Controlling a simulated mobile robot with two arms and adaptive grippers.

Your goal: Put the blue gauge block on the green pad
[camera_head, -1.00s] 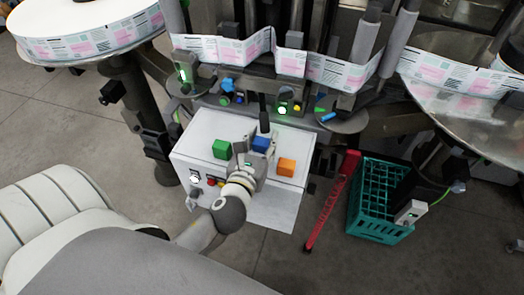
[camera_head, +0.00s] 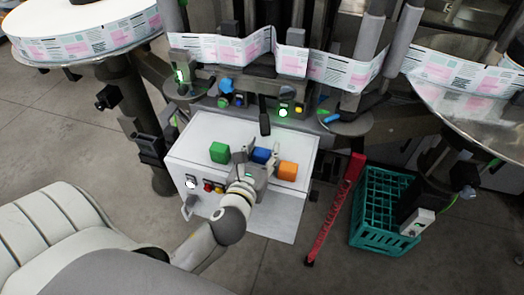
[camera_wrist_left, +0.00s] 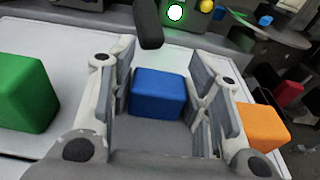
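The blue gauge block (camera_head: 262,155) is on the white top of the cabinet, between a green block (camera_head: 219,152) and an orange block (camera_head: 287,170). My left gripper (camera_head: 258,160) is low over the cabinet top. In the left wrist view the blue block (camera_wrist_left: 158,94) sits between its spread fingers (camera_wrist_left: 162,98), with narrow gaps at the sides. I cannot tell whether its underside touches the surface. The green block (camera_wrist_left: 25,92) is left of the fingers and the orange block (camera_wrist_left: 262,127) right. I cannot make out a flat green pad. My right gripper is not in view.
The white cabinet top (camera_head: 205,128) has bare room behind the blocks. A dark post (camera_head: 264,116) stands at its back edge. Buttons (camera_head: 208,187) are on its front. A red bar (camera_head: 335,208) and a teal crate (camera_head: 372,237) are on the floor to the right.

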